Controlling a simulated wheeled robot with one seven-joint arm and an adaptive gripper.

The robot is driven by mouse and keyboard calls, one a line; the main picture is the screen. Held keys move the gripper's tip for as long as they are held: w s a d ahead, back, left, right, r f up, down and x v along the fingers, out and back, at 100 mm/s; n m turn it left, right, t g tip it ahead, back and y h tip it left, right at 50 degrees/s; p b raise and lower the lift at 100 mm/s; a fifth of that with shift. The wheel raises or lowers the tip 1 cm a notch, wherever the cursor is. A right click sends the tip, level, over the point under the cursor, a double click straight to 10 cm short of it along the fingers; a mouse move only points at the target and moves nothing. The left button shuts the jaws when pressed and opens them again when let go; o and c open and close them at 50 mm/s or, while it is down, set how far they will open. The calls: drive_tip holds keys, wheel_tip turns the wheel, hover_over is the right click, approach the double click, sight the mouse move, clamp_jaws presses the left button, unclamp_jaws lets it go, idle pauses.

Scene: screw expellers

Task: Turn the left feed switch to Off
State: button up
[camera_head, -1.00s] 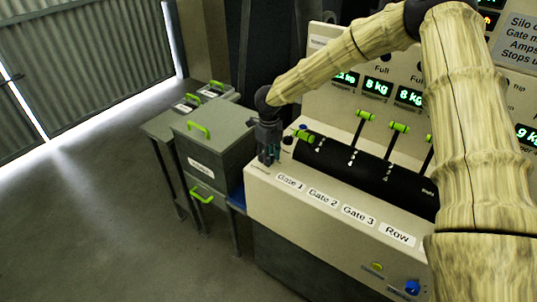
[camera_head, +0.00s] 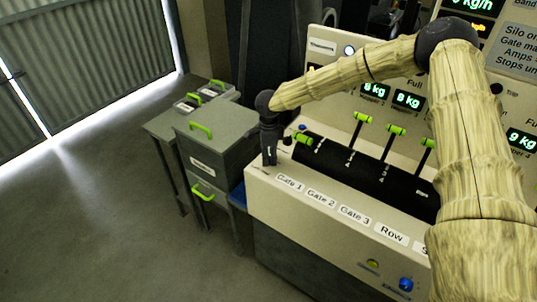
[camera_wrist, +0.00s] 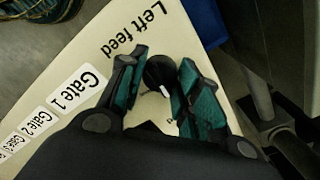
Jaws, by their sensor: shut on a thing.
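The left feed switch (camera_wrist: 157,70) is a round black knob with a white pointer mark, under the printed words "Left feed" on the cream panel in the wrist view. My gripper (camera_wrist: 163,78) has its green-padded fingers on either side of the knob and is shut on it. The pointer mark lies between the fingers, toward the palm. The position words around the knob are mostly covered by my fingers. In the head view my gripper (camera_head: 269,161) points down at the console's near left corner and hides the knob.
The cream console (camera_head: 320,225) carries labels Gate 1, Gate 2, Gate 3 and Row. Green-handled levers (camera_head: 396,130) rise from the black curved panel just right of my gripper. A grey bin with green handles (camera_head: 217,143) stands at the left. Open floor lies left of it.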

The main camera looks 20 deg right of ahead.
sight(269, 156)
drive_tip(key=shift+n, duration=0.5)
drive_tip(key=o, duration=1.1)
drive_tip(key=shift+c, duration=0.2)
wheel_tip(269, 156, up, 12)
idle(0.3)
